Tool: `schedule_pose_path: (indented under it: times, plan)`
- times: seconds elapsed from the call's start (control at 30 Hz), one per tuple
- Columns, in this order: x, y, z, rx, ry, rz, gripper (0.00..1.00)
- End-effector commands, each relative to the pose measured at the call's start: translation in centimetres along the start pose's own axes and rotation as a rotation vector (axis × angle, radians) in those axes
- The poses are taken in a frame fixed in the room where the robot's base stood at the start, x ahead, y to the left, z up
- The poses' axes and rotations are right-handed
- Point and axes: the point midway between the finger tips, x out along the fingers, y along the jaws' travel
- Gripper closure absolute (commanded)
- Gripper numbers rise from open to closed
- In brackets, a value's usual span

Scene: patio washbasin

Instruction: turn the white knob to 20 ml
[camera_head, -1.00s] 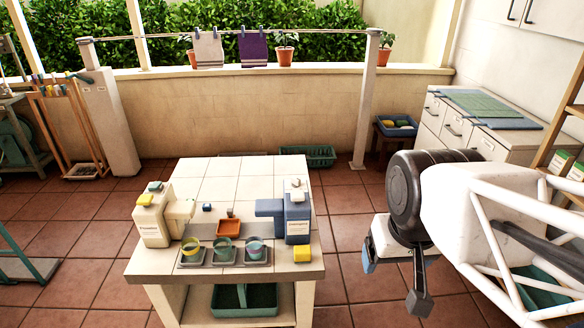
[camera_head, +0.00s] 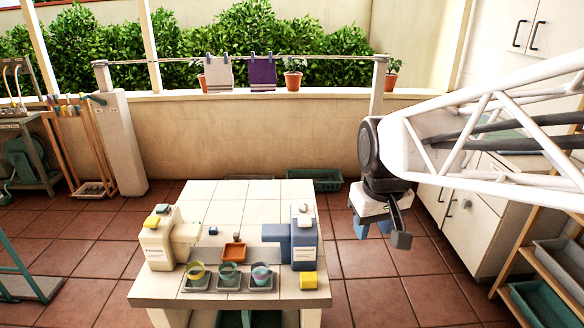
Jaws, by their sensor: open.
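A blue-and-white dispenser (camera_head: 304,250) stands at the right side of the tiled table. A small white knob (camera_head: 304,209) shows on its top; any dial marks are too small to read. My gripper (camera_head: 380,230) hangs to the right of the table, apart from both dispensers. Its two fingers are spread and nothing is between them.
Three cups (camera_head: 228,275) stand in grey trays at the table's front. An orange dish (camera_head: 234,252) lies behind them, and a yellow block (camera_head: 309,281) is at the right front corner. A rack with bins (camera_head: 540,300) stands far right. The table's back (camera_head: 250,195) is clear.

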Motion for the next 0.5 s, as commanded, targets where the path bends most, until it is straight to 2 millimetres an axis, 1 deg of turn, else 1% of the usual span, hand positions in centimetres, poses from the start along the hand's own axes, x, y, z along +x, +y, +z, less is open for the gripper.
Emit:
schedule_pose_path:
  times: [0.03,0.27,0.5]
  plan:
    - [0.2,0.0,-1.2,-0.018,-0.007,-0.002,0.60]
    - [1.1,-0.1,-6.1,-0.101,-0.030,-0.011,0.60]
    - [2.6,-0.4,-11.2,-0.188,-0.053,-0.021,0.60]
